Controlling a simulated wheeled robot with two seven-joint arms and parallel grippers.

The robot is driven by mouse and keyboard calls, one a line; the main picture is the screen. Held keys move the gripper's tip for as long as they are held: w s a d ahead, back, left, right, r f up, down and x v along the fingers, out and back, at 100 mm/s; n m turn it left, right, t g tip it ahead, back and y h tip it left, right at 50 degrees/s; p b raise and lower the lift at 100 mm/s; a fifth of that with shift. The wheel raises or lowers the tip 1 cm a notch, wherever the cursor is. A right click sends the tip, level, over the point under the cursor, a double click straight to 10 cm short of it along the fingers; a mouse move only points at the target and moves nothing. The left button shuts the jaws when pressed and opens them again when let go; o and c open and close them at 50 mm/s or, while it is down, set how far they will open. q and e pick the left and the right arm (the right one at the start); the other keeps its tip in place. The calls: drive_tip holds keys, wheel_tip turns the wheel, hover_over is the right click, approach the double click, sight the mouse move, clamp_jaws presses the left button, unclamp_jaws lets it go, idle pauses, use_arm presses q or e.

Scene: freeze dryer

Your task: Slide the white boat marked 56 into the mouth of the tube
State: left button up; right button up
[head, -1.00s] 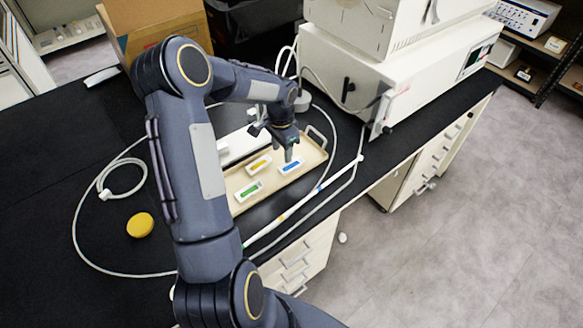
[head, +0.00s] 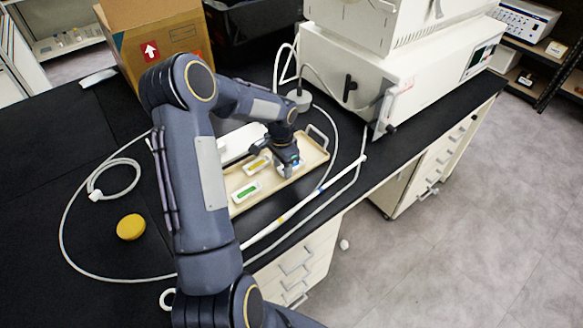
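A beige tray (head: 314,160) on the black bench holds small white boats with coloured contents. The boat with green (head: 247,190) is nearest, the boat with yellow (head: 258,165) is behind it, and the boat with blue (head: 297,166) is to the right. The number 56 is too small to read on any of them. My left gripper (head: 288,170) is down at the blue boat and covers most of it. Whether its fingers are closed on it cannot be told. A tube mouth cannot be clearly made out. My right gripper is not in view.
A white bench machine (head: 420,80) with a hinged front part (head: 385,108) stands behind the tray. A long white rod with coloured bands (head: 290,213) lies along the front edge. Thin hose loops around a yellow disc (head: 131,227). A cardboard box (head: 160,40) stands behind.

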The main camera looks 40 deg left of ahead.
use_arm(q)
drive_tip(key=c, duration=0.6)
drive_tip(key=shift+r, duration=0.1)
drive_tip(key=shift+r+p, duration=2.05)
drive_tip(key=shift+r, duration=0.85)
